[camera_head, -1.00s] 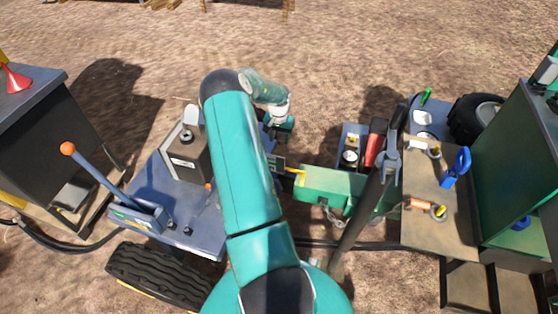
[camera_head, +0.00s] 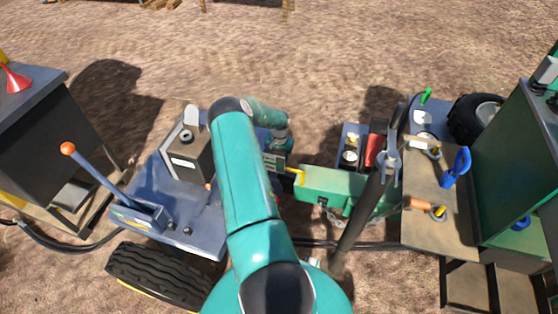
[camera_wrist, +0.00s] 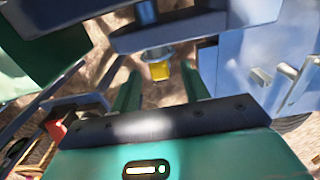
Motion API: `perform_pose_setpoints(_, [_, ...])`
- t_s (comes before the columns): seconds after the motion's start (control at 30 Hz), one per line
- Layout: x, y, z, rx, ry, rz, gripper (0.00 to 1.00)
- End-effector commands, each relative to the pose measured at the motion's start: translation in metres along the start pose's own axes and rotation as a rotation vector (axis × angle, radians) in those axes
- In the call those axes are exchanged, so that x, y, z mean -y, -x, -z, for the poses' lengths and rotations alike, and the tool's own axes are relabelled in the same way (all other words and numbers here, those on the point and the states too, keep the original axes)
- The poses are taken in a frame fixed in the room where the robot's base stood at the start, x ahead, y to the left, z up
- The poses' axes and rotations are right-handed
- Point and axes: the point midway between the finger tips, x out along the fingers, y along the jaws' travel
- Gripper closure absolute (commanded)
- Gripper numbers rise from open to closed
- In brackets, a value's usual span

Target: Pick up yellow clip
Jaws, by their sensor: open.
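A small yellow piece (camera_head: 299,177), which looks like the yellow clip, sits at the left end of the green beam (camera_head: 335,184). In the wrist view, a short yellow piece (camera_wrist: 160,70) shows under a metal collar on a dark blue-grey part. I cannot tell for sure that both are the same thing. My gripper (camera_wrist: 160,88) is open, its two dark green fingers pointing toward this yellow piece, which appears between and beyond their tips. Nothing is visible between the fingers. In the head view, my arm partly hides the gripper.
A blue cart with an orange-knobbed lever (camera_head: 68,149) stands left of my arm. A dark post (camera_head: 362,210) crosses the beam on the right. A wooden shelf (camera_head: 430,228) holds blue-handled and orange-handled tools. Open dirt ground lies behind.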

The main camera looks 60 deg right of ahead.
Motion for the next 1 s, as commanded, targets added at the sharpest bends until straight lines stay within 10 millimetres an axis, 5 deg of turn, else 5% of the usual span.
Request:
perform_pose_setpoints(0.07, [0.0, 0.0, 0.0, 0.0, 0.0, 0.0, 0.58])
perform_pose_setpoints(0.3, [0.0, 0.0, 0.0, 0.001, 0.0, 0.0, 1.0])
perform_pose_setpoints(0.67, [0.001, 0.01, 0.001, -0.001, 0.0, 0.001, 1.0])
perform_pose_setpoints(1.0, [0.001, 0.075, 0.001, -0.001, 0.0, 0.003, 1.0])
